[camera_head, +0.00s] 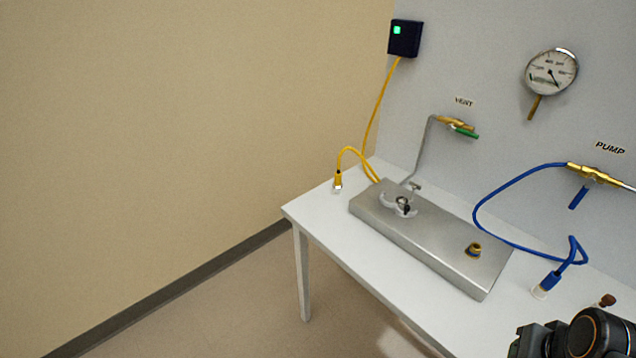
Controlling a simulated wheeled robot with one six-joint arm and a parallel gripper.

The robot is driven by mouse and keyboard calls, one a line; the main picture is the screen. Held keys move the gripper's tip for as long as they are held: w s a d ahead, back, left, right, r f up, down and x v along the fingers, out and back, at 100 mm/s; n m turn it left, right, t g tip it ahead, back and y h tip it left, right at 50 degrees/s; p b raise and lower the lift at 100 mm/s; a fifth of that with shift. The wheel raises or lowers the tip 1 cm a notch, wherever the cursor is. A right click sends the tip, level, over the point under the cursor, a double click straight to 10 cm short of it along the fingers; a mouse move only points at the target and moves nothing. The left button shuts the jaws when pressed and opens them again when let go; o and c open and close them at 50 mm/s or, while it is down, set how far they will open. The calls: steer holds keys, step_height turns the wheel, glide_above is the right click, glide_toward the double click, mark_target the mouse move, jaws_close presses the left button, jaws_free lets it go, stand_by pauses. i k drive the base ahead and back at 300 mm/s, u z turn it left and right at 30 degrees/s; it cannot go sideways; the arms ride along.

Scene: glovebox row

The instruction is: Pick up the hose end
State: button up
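A blue hose runs from the brass valve under the PUMP label. Its hose end (549,281), a blue sleeve with a pale, clear-looking tip, is at the right part of the white table (325,211), beside the metal plate. The hose loops just above this end. Black parts of my arm with an orange ring show at the bottom right corner, nearer the camera. The fingers of my gripper cannot be made out there. Nothing is seen touching the hose end.
A steel plate (428,246) on the table bears a clear clamp-like part (399,204) and a brass port (474,250). A yellow cable (378,105) ends in a plug (338,181) at the far left. A small brown knob (607,300) shows near my arm. The floor at left is clear.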

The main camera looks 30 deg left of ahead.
mark_target(337, 184)
steer(key=u, duration=1.35)
